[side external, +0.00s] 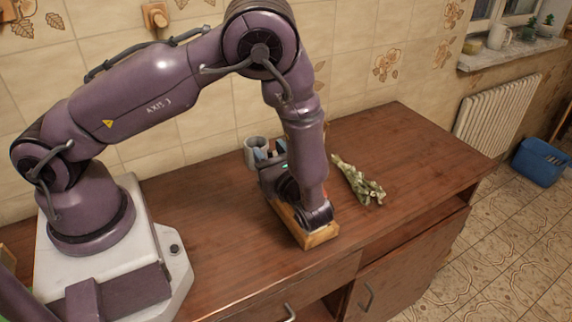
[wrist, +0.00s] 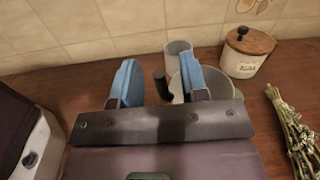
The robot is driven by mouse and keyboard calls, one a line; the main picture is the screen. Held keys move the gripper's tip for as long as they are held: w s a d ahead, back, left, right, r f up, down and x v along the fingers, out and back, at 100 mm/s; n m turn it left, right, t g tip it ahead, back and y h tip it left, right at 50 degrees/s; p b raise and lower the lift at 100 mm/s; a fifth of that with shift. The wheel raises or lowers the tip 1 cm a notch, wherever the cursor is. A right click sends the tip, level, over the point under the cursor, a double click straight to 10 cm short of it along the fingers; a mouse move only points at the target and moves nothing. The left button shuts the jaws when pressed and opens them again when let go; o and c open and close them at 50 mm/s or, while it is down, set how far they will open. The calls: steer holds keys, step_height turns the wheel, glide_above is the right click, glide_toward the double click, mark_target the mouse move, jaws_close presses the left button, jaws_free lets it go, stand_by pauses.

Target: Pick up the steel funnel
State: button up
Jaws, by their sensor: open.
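My gripper (side external: 270,154) reaches low over the worktop toward the tiled wall. In the wrist view my gripper (wrist: 161,72) shows two blue fingers set wide apart, open, with nothing held between them. I cannot clearly make out a steel funnel. A pale round vessel (wrist: 186,86) stands just beyond and partly behind the right finger, and could be a pot or the funnel. A short dark upright piece (wrist: 162,84) shows beside it, between the fingers. My arm hides much of this spot in the side view.
A grey cylinder (wrist: 178,48) stands near the wall; a pale cup-like vessel (side external: 256,147) shows there in the side view. A wooden-lidded canister (wrist: 247,62) is to the right. A dried herb bundle (side external: 358,180) lies right of my arm. The worktop's right end (side external: 410,143) is clear.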

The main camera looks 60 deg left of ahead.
steer(key=shift+a, duration=0.2)
jaws_close()
